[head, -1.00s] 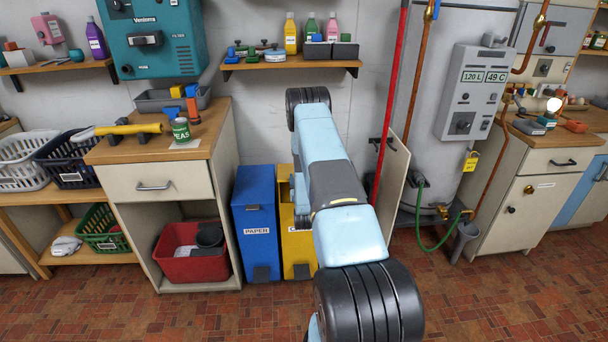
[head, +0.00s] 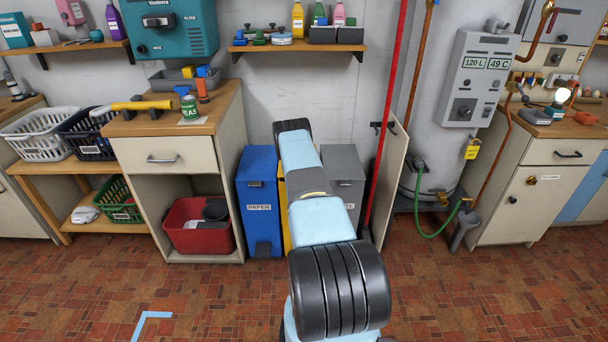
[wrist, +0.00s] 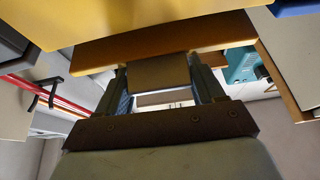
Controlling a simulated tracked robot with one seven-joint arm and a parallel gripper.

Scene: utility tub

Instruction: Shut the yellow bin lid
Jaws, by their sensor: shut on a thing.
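The yellow bin (head: 287,230) stands between the blue and grey bins, and my arm hides nearly all of it in the head view. Its lid cannot be made out there, nor how far it is open. In the wrist view a bright yellow surface (wrist: 90,22) fills the top, with a shaded yellow-brown strip (wrist: 110,55) below it. My gripper (wrist: 160,68) reaches that strip and is shut on a dark, tab-like piece (wrist: 160,76) at its edge, apparently part of the yellow bin's lid. My gripper is hidden in the head view.
The blue paper bin (head: 259,205) is close on the left and the grey bin (head: 345,180) on the right. A red pole (head: 385,130) stands right of the grey bin. A wooden-topped cabinet (head: 215,125) is further left.

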